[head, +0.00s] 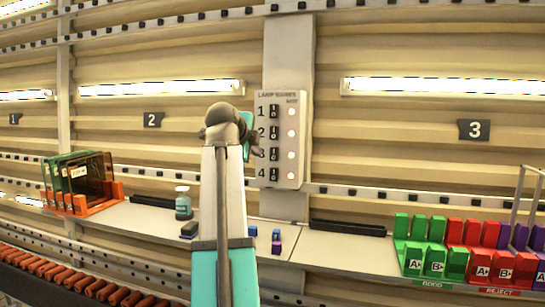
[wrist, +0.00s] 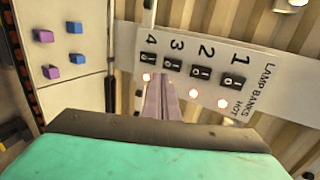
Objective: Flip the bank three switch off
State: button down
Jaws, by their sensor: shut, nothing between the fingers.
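The grey LAMP BANKS panel (head: 283,183) is fixed to a wall post, with black rocker switches numbered 1 to 4 and a lit lamp beside each. The bank three switch (head: 274,154) is third from the top, and its lamp (head: 291,154) glows. In the wrist view the panel appears turned, with the bank three switch (wrist: 173,63) just beyond the fingertips. My gripper (head: 259,152) is left of switch 3 in the head view. In the wrist view my gripper (wrist: 160,80) is shut and empty, its tips over the bank three lamp area. Contact cannot be told.
A shelf (head: 335,251) runs below the panel, with small blue and purple cubes (head: 276,240) on it. A bottle (head: 183,203) and orange rack (head: 75,205) stand left. Green, red and purple bins (head: 430,264) stand right. The space before the panel is clear.

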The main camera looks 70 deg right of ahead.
aim_at(274, 159)
jog(key=shift+s+r, duration=0.4)
jog(key=shift+s, duration=0.25)
jog(key=shift+d, duration=0.15)
jog(key=shift+d+r+p+x, duration=0.15)
jog(key=shift+p+x, duration=0.75)
jog(key=shift+x, duration=1.4)
jog(key=shift+r+p+x, duration=0.2)
jog(key=shift+p+x, duration=0.75)
jog(key=shift+x, duration=1.3)
jog(key=shift+d+r+p+x, duration=0.15)
jog(key=shift+p+x, duration=0.75)
jog(key=shift+x, duration=1.4)
jog(key=shift+w+f, duration=0.1)
